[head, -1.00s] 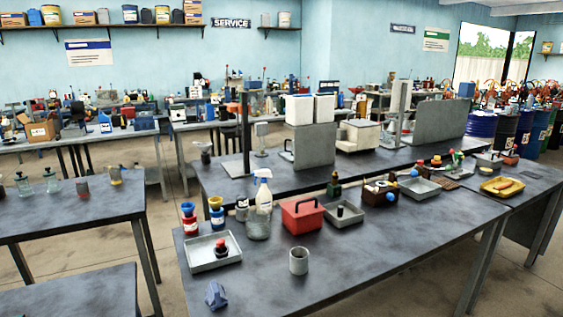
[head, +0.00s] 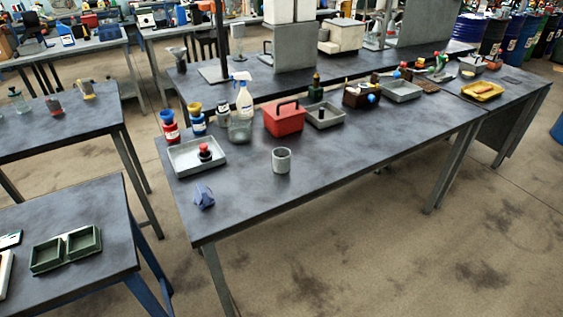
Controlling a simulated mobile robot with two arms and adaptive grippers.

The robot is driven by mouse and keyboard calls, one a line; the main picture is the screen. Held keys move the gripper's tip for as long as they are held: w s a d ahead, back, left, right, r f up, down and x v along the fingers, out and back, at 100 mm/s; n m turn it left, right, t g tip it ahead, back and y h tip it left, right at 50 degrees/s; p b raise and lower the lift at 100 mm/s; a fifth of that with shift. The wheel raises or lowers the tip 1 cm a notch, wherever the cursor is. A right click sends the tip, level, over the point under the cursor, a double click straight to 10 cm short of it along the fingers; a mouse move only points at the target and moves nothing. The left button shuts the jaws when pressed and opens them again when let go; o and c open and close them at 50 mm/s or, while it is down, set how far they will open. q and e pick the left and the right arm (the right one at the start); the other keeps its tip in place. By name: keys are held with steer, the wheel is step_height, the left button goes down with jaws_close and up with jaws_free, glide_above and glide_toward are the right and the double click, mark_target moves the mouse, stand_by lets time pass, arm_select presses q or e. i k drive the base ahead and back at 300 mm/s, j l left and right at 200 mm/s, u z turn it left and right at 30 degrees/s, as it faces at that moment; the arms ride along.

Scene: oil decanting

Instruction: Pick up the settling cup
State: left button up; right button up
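A grey open-topped cup (head: 281,160), which looks like the settling cup, stands upright near the front middle of the dark workbench (head: 330,175). A clear glass jar (head: 240,131) stands further back, in front of a white spray bottle (head: 244,100); I cannot rule out that this is the cup meant. Nothing touches the grey cup. Neither of my grippers shows in the head view.
A metal tray (head: 182,161) with a red-and-black item and a crumpled blue cloth (head: 203,196) lie left of the cup. A red box (head: 284,119) stands behind it. Bench space right of the cup is clear. A lower table (head: 100,205) holds green trays (head: 83,244).

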mark_target(280, 156)
steer(key=i+l+z, duration=0.1)
steer(key=i, duration=0.3)
steer(key=i+l+z, duration=0.1)
steer(key=i, duration=0.35)
